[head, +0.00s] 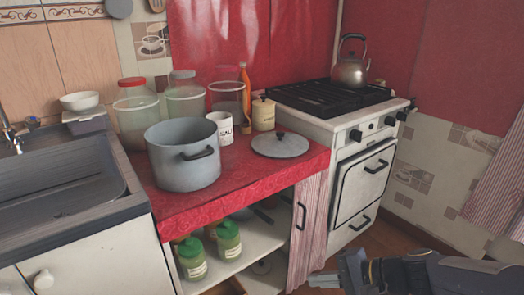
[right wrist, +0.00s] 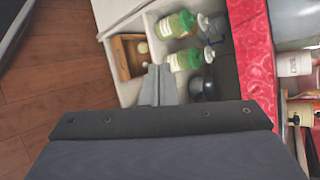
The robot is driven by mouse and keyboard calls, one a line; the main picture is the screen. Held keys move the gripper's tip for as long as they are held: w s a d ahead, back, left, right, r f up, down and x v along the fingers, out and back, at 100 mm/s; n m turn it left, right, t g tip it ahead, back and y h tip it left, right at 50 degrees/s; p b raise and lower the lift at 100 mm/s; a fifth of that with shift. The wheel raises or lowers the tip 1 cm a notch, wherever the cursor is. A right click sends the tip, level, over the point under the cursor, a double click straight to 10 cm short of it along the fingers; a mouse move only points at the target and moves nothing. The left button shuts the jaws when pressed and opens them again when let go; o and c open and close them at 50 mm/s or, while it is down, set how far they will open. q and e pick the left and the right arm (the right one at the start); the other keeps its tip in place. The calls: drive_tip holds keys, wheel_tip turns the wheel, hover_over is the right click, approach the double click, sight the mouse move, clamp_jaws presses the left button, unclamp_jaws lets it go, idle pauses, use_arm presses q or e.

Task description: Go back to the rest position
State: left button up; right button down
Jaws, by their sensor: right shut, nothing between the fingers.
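My right gripper (head: 338,272) comes in from the lower right of the head view, low in front of the counter and stove. It is shut and empty. In the right wrist view its grey fingers (right wrist: 158,85) point toward the open shelf under the counter, and the dark wrist body fills the bottom. My left gripper is not in view.
A grey pot (head: 185,158) and its lid (head: 280,145) sit on the red counter (head: 235,187). Green jars (head: 229,240) stand on the shelf below. The stove (head: 352,175) with a kettle (head: 351,68) is at right, the sink (head: 60,190) at left.

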drive_tip(key=s+d+r+n+t+h, duration=0.1)
drive_tip(key=s+d+n+h, duration=0.25)
drive_tip(key=s, duration=0.45)
drive_tip(key=s+d+r+n+h, duration=0.1)
drive_tip(key=s+d+n+h, duration=0.3)
drive_tip(key=s, duration=0.5)
wheel_tip(320, 180, up, 28)
drive_tip(key=p, duration=2.8)
drive_tip(key=shift+d+f+n, duration=0.2)
drive_tip(key=shift+n, duration=0.15)
